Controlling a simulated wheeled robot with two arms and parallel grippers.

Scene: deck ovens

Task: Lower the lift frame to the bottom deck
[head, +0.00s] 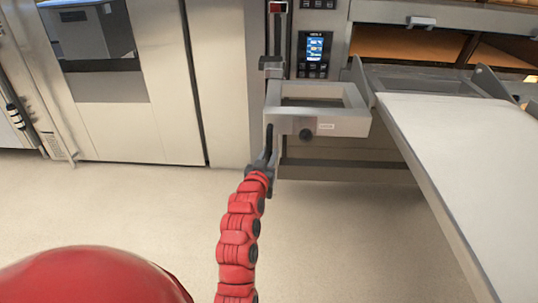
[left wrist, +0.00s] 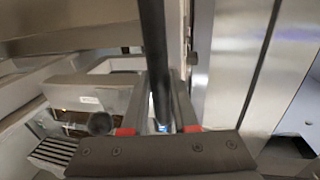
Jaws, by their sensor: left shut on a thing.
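The lift frame (head: 348,125) is a grey open rectangular frame with a white label and black knob on its front. It stands out from the oven front below the control display, beside a vertical rail (head: 277,40). My left gripper (head: 267,152) is at the frame's left front corner, shut on a dark upright bar (head: 268,134). In the left wrist view the bar (left wrist: 155,50) runs up between the fingers with red pads (left wrist: 158,130), and the lift frame (left wrist: 70,92) shows at left. My right gripper is out of view.
A long pale loading board (head: 465,150) slopes toward me at right, by an open lit deck (head: 408,45). The control display (head: 315,47) is above the frame. A tall steel cabinet with a window (head: 92,38) stands at left. The floor (head: 130,205) in front is clear.

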